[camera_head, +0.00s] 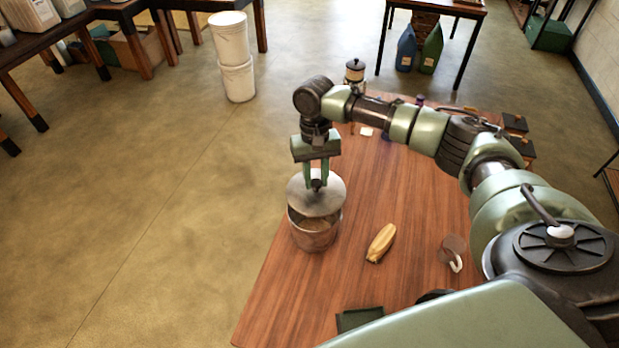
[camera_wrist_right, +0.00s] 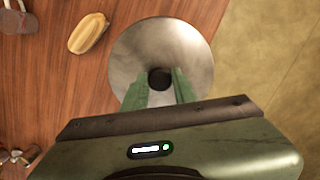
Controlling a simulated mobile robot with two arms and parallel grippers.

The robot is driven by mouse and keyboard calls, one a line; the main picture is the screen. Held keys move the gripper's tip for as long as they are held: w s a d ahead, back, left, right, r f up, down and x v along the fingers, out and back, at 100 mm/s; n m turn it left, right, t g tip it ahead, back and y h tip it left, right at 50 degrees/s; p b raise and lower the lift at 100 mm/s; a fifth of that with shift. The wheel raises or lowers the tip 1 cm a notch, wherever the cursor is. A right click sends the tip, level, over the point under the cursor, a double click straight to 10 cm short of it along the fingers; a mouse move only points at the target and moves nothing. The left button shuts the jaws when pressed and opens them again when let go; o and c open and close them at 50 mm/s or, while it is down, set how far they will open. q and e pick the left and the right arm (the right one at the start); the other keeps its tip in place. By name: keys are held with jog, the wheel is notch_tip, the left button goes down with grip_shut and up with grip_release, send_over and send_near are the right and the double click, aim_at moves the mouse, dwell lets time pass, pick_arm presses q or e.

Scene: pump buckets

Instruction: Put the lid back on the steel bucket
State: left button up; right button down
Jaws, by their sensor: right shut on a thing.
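The steel bucket (camera_head: 314,235) stands upright at the left edge of the wooden table in the head view, with part of its open inside showing. The round grey lid (camera_head: 318,198) is just above the bucket's far part, off-centre from the mouth. Whether the lid touches the rim I cannot tell. My right gripper (camera_head: 317,184) points down and is shut on the lid's dark knob. In the right wrist view the lid (camera_wrist_right: 170,45) lies under the fingers (camera_wrist_right: 160,82) and hides the bucket. My left gripper is not in view.
On the table (camera_head: 290,300) lie a yellowish brush-like thing (camera_head: 381,243), a brown mug-like thing (camera_head: 452,250) and a dark green flat thing (camera_head: 358,318). A small jar (camera_head: 355,72) stands at the far end. White buckets (camera_head: 237,80) are stacked on the floor.

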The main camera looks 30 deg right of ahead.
aim_at(314, 190)
jog(key=shift+f+b, duration=0.3)
jog(key=shift+f, duration=0.25)
jog(key=shift+f+b, duration=0.35)
jog(key=shift+f, duration=0.05)
jog(key=f+b, duration=0.2)
jog(key=shift+w+a+b, duration=0.2)
jog(key=shift+b, duration=0.1)
jog(key=shift+f, duration=0.15)
jog(key=shift+s+d+f, duration=0.1)
jog(key=shift+f, duration=0.65)
jog(key=shift+p, duration=0.45)
jog(key=shift+p, duration=0.8)
